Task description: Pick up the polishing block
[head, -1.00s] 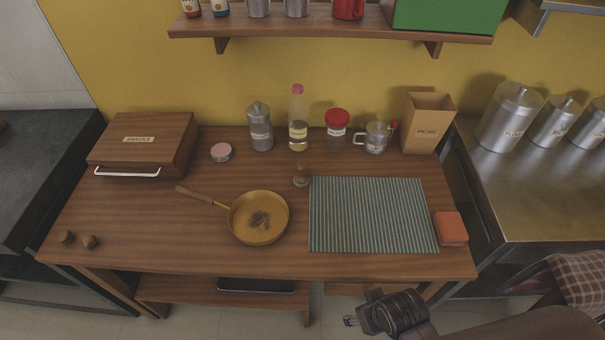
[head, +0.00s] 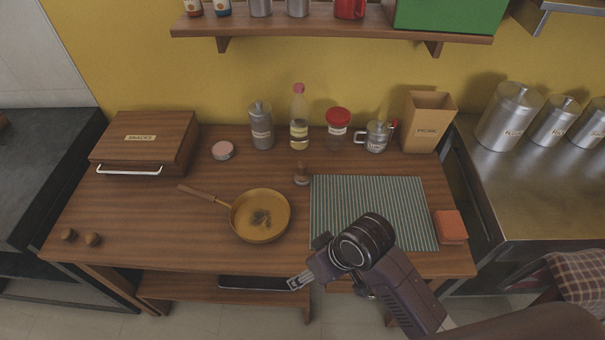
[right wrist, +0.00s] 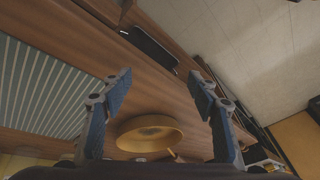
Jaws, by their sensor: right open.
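An orange-red block (head: 450,226), which looks like the polishing block, lies on the wooden table beside the right edge of the striped mat (head: 332,215). It does not show in the right wrist view. My right gripper (head: 299,283) is at the table's front edge, left of the block and well apart from it. In the right wrist view my right gripper (right wrist: 161,86) has its two fingers spread, with nothing between them. My left gripper is not in view.
Jars, a bottle and a box (head: 429,122) line the table's back. A wooden snacks case (head: 145,143) is at left. A shelf (head: 330,37) hangs above.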

